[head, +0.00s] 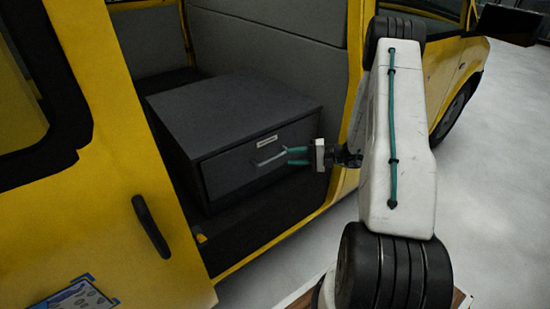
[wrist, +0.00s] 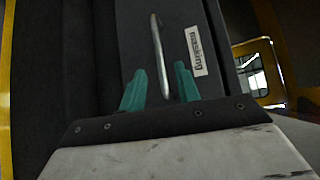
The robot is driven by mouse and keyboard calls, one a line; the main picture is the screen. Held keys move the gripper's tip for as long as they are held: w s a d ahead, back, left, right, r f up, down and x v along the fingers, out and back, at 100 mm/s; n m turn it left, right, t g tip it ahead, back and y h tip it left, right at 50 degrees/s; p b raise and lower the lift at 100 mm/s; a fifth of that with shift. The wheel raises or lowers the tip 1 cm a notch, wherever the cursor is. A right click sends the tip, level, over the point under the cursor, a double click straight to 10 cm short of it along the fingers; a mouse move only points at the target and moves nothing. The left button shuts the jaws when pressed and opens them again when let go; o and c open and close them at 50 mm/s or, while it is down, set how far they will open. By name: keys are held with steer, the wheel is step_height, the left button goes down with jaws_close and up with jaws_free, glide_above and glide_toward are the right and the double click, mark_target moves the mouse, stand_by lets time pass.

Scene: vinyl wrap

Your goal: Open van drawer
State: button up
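A dark grey drawer (head: 228,172) sits in a grey cabinet (head: 222,112) inside the open side of the yellow van (head: 155,240). Its front looks flush with the cabinet. The drawer's pale bar handle (head: 268,158) also shows in the wrist view (wrist: 158,50), running lengthwise between the fingers. My gripper (head: 290,156) is at the right end of the handle. In the wrist view its two teal fingers (wrist: 160,82) stand apart, one on each side of the handle, with gaps visible. A white label reading "masking" (wrist: 193,51) is beside the handle.
The van's yellow sliding door (head: 95,210) with a black door handle (head: 151,226) stands at the left. The yellow door pillar (head: 352,110) is close behind my arm. Pale open floor (head: 480,220) lies to the right.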

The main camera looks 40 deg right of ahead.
mark_target(275, 157)
steer(key=x, duration=0.7)
steer(key=shift+w+a+f, duration=0.1)
steer(key=shift+w+a, duration=0.05)
steer(key=shift+a, duration=0.05)
jaws_close()
